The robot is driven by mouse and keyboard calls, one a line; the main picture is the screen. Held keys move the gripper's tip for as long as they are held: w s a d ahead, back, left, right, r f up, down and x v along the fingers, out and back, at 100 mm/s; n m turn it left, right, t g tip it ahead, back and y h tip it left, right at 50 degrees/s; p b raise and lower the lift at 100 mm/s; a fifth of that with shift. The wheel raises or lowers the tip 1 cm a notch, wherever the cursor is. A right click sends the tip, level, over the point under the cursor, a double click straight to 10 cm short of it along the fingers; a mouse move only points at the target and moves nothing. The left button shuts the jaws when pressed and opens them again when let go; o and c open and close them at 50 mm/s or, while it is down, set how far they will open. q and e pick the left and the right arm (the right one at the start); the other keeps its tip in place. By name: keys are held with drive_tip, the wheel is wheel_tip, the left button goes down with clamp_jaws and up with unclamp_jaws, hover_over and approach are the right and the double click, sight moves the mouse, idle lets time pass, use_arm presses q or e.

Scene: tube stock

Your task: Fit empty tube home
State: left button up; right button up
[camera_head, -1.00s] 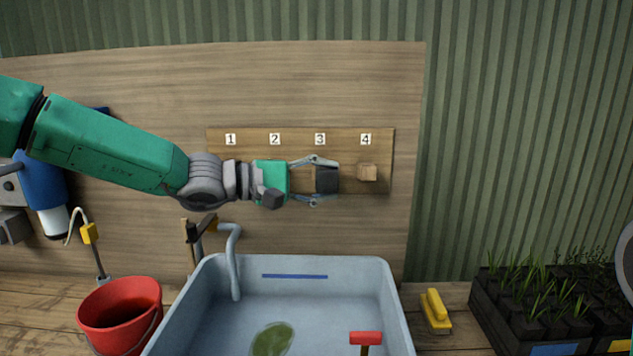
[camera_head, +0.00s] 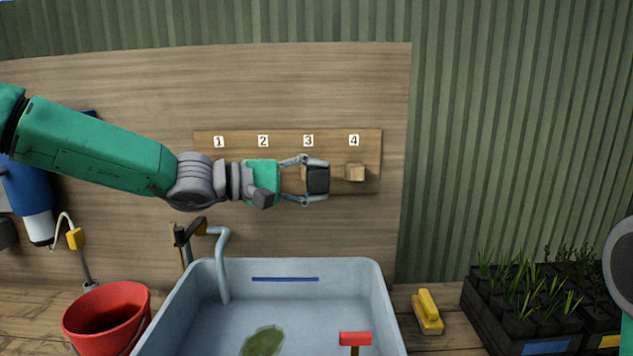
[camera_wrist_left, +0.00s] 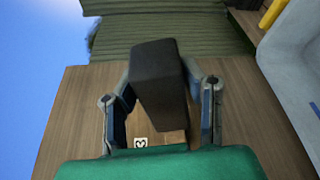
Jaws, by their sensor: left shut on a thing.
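My left gripper (camera_head: 319,180) is shut on a dark grey, box-like piece (camera_head: 317,180), held in front of the numbered wooden board (camera_head: 286,140). The piece hides part of the board below label 3. In the left wrist view the dark piece (camera_wrist_left: 158,85) sits between the two fingers, with label 3 (camera_wrist_left: 141,142) near its lower end. Whether it is the empty tube, and whether it touches the board, I cannot tell. A wooden peg (camera_head: 355,172) stands out below label 4, just right of the piece. My right gripper is out of view.
Below are a pale blue sink (camera_head: 375,300) with a curved tap (camera_head: 222,265), a red bucket (camera_head: 105,315) and a yellow brush (camera_head: 427,310). A red-headed tool (camera_head: 355,338) shows at the sink's front. Planted trays (camera_head: 480,315) stand at the right. The wall right of the board is clear.

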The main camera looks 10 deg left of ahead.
use_arm(q)
drive_tip(key=shift+s+a, duration=0.1)
drive_tip(key=shift+a, duration=0.7)
drive_tip(key=shift+a+f+b, duration=0.15)
drive_tip(key=shift+a+b, duration=0.5)
drive_tip(key=shift+a, duration=0.25)
idle(0.5)
drive_tip(key=shift+d, duration=0.55)
drive_tip(key=shift+w, duration=0.25)
